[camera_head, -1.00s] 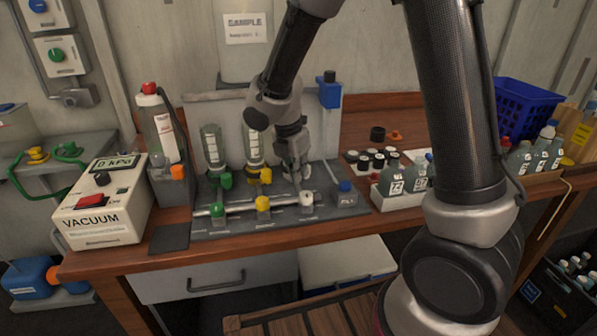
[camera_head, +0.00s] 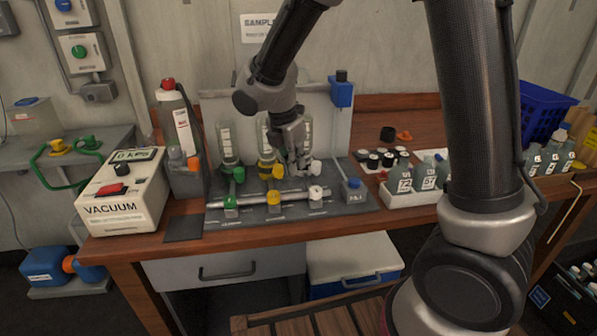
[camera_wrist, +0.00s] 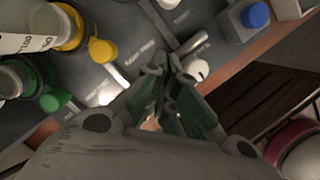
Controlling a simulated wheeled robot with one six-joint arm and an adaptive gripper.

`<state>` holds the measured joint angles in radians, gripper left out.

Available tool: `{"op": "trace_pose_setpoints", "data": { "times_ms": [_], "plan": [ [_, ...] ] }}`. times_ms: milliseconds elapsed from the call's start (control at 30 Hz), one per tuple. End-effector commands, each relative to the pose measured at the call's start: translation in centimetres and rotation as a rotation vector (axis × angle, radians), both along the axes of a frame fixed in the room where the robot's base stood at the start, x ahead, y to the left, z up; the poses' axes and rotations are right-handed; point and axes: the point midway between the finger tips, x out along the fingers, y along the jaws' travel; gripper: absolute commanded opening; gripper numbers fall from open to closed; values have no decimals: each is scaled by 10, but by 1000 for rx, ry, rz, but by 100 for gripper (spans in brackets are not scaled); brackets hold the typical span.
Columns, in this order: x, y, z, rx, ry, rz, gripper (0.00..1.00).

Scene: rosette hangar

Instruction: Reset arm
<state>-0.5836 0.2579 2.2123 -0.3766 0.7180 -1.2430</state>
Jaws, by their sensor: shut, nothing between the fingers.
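My gripper (camera_head: 303,172) is shut and empty. It hangs over the right part of the grey manifold board (camera_head: 345,205) on the bench, close to the white knobs (camera_head: 316,193). In the wrist view its closed fingers (camera_wrist: 168,82) point toward a white knob (camera_wrist: 195,69); I cannot tell whether they touch it. The arm partly hides the rightmost of the upright clear tubes. A yellow valve (camera_head: 274,198) and a green valve (camera_head: 231,202) are left of the gripper.
The vacuum unit (camera_head: 122,190) stands at the left of the wooden bench (camera_head: 250,240). A blue-capped block (camera_head: 353,187) is close right of the gripper. A white tray of bottles (camera_head: 400,195), a blue basket (camera_head: 543,110) and a grey back panel (camera_head: 240,105) are nearby.

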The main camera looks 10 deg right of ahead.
Motion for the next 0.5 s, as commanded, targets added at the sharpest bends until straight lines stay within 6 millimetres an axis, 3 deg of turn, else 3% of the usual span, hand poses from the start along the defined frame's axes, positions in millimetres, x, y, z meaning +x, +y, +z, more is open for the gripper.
{"op": "trace_pose_setpoints", "data": {
  "times_ms": [200,500],
  "plan": [
    [-6,8,41,3,-4,1,0],
    [-11,11,63,8,-14,-67,0]
  ]
}}
